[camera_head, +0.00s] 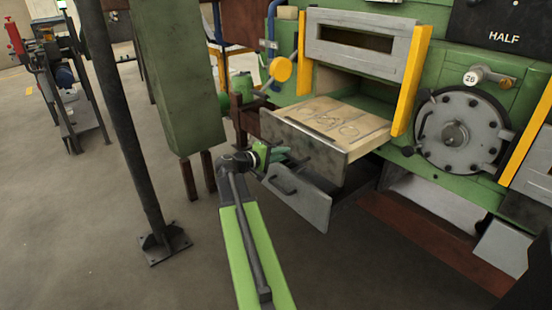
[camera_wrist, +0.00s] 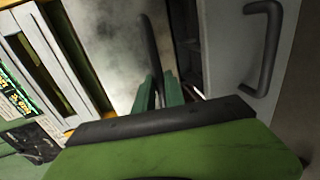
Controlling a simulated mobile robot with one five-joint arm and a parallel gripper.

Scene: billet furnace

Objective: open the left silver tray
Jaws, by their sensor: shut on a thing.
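The left silver tray (camera_head: 360,148) is out from the green furnace in the head view, below a grey slotted panel. Its beige inner surface is visible, and its silver front faces my arm. My gripper (camera_head: 283,154) is at this front, shut on the tray's dark handle. In the wrist view, my green fingers (camera_wrist: 160,92) are close together around the dark handle bar (camera_wrist: 150,48), partly hiding it.
A lower silver drawer (camera_head: 310,207) with a dark handle (camera_head: 283,185) sits under the tray; its handle also shows in the wrist view (camera_wrist: 265,45). A dark post (camera_head: 125,120) and green column (camera_head: 175,80) stand left. Floor in front is clear.

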